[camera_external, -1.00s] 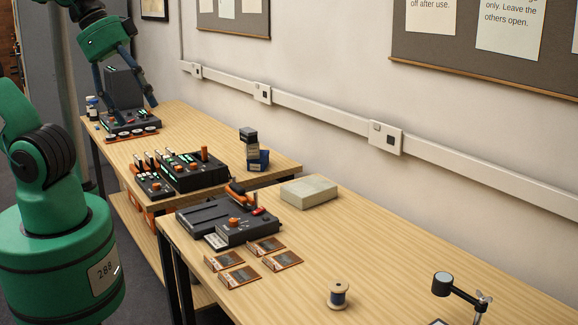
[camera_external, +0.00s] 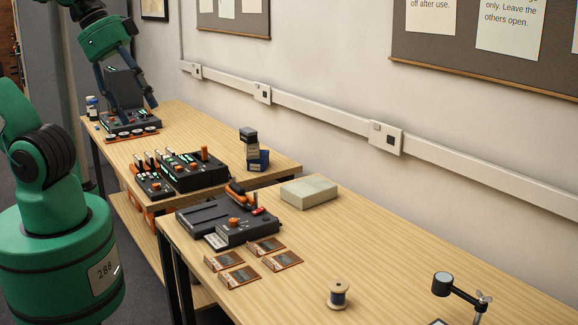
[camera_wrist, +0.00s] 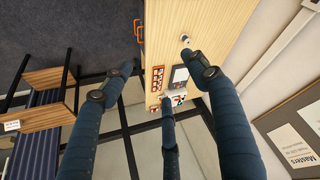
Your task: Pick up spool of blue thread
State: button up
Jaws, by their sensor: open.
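The spool of thread (camera_external: 339,295) stands upright near the front of the near table in the external view. It has pale wooden ends and dark bluish-grey thread. My gripper (camera_external: 135,107) is far from it, at the back left over the far table, pointing down by a dark device with a raised lid or screen. Its fingers are spread apart with nothing between them. The wrist view also shows my gripper (camera_wrist: 155,68) with its dark fingers spread over a wooden tabletop. I cannot clearly make out the spool in the wrist view.
The near table (camera_external: 420,250) holds a dark console (camera_external: 228,218), several orange-edged cards (camera_external: 238,276), a pale grey box (camera_external: 309,191) and a jointed magnifier stand (camera_external: 460,291). Black control boxes (camera_external: 190,170) and stacked small boxes (camera_external: 250,148) stand on the far table. Bare wood surrounds the spool.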

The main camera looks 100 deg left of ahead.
jog(key=w, duration=0.1)
jog(key=m+g+y+p, duration=0.15)
jog(key=m+g, duration=0.35)
jog(key=m, duration=2.2)
send_over(339, 286)
jog(key=s, duration=0.1)
notch_tip(339, 286, down, 33)
jog(key=shift+d+r+h+p, duration=0.25)
jog(key=shift+d+p, duration=0.1)
jog(key=shift+d, duration=0.1)
jog(key=shift+f, duration=0.15)
jog(key=shift+w+a+f+b, duration=0.1)
jog(key=shift+f+b, duration=0.1)
jog(key=shift+f, duration=1.2)
jog(key=shift+w+a+f+b, duration=0.15)
jog(key=shift+f, duration=1.2)
jog(key=shift+w+a+f+b, duration=0.1)
jog(key=shift+f+b, duration=0.1)
jog(key=shift+f, duration=1.2)
jog(key=shift+f, duration=0.1)
